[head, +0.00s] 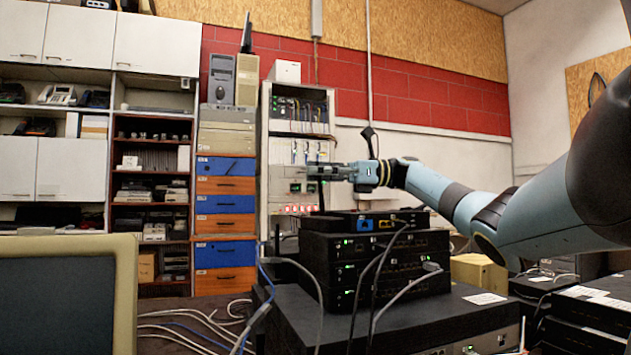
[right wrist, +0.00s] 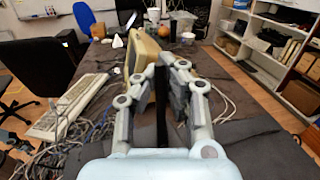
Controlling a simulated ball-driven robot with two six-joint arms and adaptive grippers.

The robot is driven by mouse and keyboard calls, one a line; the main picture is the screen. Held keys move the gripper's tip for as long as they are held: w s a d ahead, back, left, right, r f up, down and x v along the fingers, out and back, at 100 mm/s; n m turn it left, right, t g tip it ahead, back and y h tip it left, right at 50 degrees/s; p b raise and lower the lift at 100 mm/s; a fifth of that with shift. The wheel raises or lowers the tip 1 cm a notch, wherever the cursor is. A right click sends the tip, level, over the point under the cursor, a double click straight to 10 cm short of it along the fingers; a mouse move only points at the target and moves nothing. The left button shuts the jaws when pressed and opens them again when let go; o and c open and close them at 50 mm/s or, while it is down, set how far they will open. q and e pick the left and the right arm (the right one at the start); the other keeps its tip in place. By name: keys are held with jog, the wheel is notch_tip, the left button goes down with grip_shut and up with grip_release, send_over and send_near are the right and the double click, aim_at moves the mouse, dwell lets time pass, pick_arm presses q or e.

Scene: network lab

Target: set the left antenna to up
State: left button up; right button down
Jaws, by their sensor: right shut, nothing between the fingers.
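The top black network box (head: 375,222) has blue and yellow ports and sits on a stack of black units. A thin dark upright piece (head: 321,196), which looks like the left antenna, stands at its left end, just below my right gripper (head: 314,172). The right gripper is shut and reaches in from the right above the box. In the right wrist view, a black upright bar (right wrist: 161,112) shows in line with the fingers (right wrist: 163,78); it looks like the same antenna. I cannot tell whether they touch. The right antenna is not clearly visible. My left gripper is not in view.
Loose cables (head: 388,275) hang over the front of the stack. A beige monitor (head: 124,285) stands at the lower left. More black units (head: 590,310) lie at the right. A keyboard (right wrist: 65,108) and tangled cables lie on the table. A rack (head: 298,130) stands behind.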

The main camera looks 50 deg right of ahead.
jog(key=shift+s+d, duration=0.1)
jog(key=c, duration=2)
grip_release()
jog(key=o, duration=0.6)
jog(key=v, duration=1)
jog(key=shift+s+d, duration=0.15)
jog(key=shift+d, duration=0.05)
jog(key=shift+s+d+f, duration=0.2)
jog(key=shift+s+d, duration=0.3)
jog(key=shift+d, duration=0.05)
